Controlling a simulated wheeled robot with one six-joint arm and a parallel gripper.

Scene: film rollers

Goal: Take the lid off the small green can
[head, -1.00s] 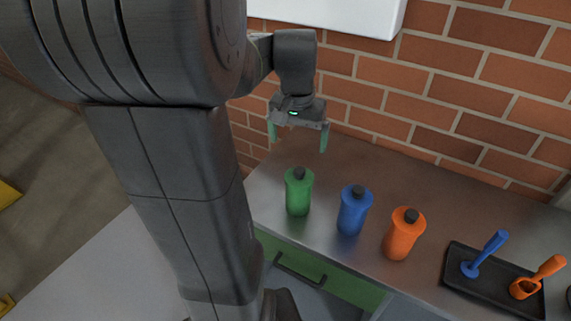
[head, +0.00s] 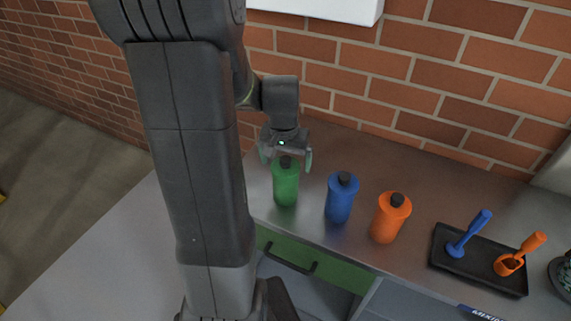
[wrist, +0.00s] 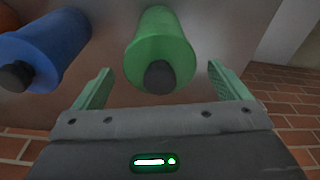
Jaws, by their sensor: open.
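The green can (head: 286,187) stands upright on the metal counter, at the left end of a row of bottle-shaped cans. Its black lid (head: 286,162) is on top. My gripper (head: 286,162) is open and points down, with its fingers on either side of the lid in the head view. In the wrist view the green can (wrist: 161,45) and its black lid (wrist: 160,77) lie between the two green fingers, with gaps on both sides. I cannot tell the exact height of the fingertips against the lid.
A blue can (head: 341,199) and an orange can (head: 390,218) stand to the right of the green one. A black tray (head: 460,268) holds a blue and an orange tool. A brick wall (head: 420,90) rises behind the counter.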

